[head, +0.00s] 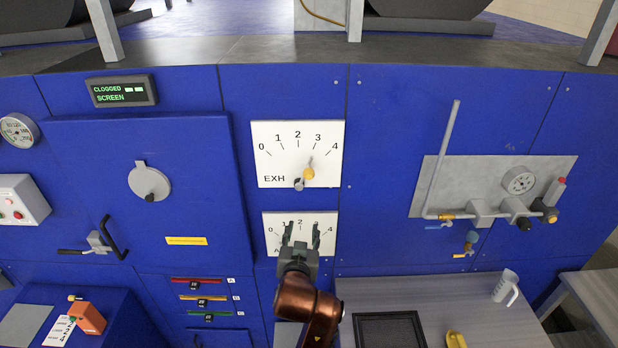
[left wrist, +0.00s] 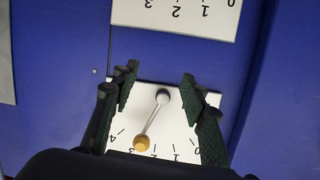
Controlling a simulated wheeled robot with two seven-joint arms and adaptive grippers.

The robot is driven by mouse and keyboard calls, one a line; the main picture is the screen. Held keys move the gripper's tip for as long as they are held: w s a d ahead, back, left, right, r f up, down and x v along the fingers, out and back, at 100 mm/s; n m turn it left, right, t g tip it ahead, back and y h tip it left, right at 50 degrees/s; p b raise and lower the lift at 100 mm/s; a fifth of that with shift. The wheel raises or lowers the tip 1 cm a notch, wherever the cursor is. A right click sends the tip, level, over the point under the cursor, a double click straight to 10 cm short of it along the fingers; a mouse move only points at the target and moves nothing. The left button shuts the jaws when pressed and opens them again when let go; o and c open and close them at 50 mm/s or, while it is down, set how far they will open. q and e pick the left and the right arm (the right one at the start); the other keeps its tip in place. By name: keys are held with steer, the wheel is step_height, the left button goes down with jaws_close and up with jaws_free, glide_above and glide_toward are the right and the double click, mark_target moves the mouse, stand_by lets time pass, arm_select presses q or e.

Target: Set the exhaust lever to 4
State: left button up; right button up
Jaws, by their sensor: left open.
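The EXH dial plate (head: 275,165) is white with numbers 0 to 4. Its lever (head: 308,173) has a yellow knob and points at about 3. My left gripper (head: 302,232) is open and empty, and in the head view it covers part of a second dial below. In the left wrist view, which is upside down, the fingers (left wrist: 160,75) stand on either side of the EXH lever (left wrist: 151,119), and its yellow knob lies near 3. I cannot tell how far the fingertips are from the plate. My right gripper is not in view.
The second dial plate (head: 271,220) is just below, also in the wrist view (left wrist: 180,18). A blue door with a handle (head: 115,238) is at left. The table (head: 450,300) below holds a tray and a jug.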

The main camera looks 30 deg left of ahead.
arm_select(q)
steer(key=n+t+y, duration=0.2)
glide_toward(309, 178)
steer(key=x, duration=0.2)
steer(key=p+x, duration=0.2)
steer(key=x, duration=0.6)
steer(key=shift+r, duration=0.1)
steer(key=shift+c, duration=0.5)
jaws_close()
